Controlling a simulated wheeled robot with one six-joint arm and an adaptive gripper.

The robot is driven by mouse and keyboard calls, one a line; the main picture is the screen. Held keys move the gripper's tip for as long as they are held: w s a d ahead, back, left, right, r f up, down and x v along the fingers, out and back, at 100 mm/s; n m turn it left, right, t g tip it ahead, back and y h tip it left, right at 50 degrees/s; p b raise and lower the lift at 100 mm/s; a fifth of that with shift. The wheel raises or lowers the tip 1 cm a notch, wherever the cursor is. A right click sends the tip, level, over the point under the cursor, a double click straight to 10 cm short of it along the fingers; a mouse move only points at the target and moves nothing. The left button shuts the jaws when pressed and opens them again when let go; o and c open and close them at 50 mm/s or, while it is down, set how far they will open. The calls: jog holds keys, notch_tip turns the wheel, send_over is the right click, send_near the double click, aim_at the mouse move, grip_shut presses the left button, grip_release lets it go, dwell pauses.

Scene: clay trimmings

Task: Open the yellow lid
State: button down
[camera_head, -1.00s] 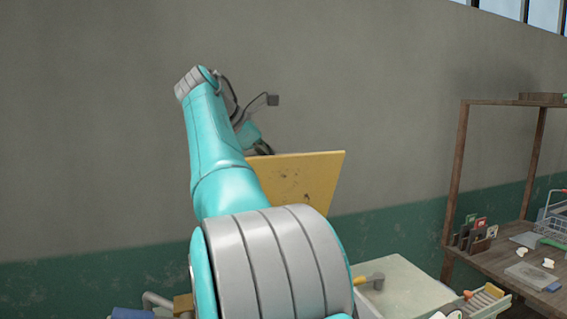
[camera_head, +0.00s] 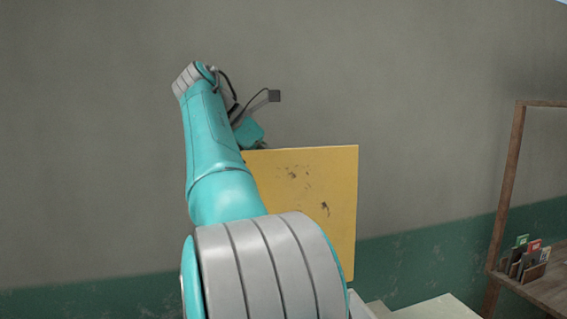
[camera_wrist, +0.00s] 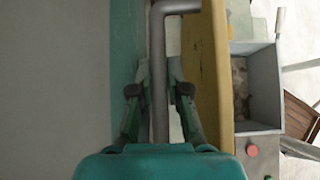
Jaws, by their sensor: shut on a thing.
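The yellow lid (camera_head: 305,205) stands raised, close to upright, in the head view, with dark scuffs on its face. In the wrist view the lid (camera_wrist: 214,70) shows nearly edge-on as a yellow strip. A grey bar handle (camera_wrist: 158,65) runs along its side. My gripper (camera_wrist: 159,85) is shut on this handle, one finger on each side of it. In the head view my arm hides the lid's left edge, and the fingers are not visible there. A grey open box (camera_wrist: 260,90) with dark contents lies right of the lid in the wrist view.
A grey wall with a green lower band (camera_head: 420,245) stands behind the lid. A wooden shelf (camera_head: 508,190) with small items is at the right. A pale surface (camera_head: 437,308) shows at the bottom. A red knob (camera_wrist: 252,150) is near the box.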

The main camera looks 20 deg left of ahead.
jog(key=shift+r, duration=0.15)
jog(key=c, duration=1.1)
grip_release()
jog(key=shift+c, duration=0.2)
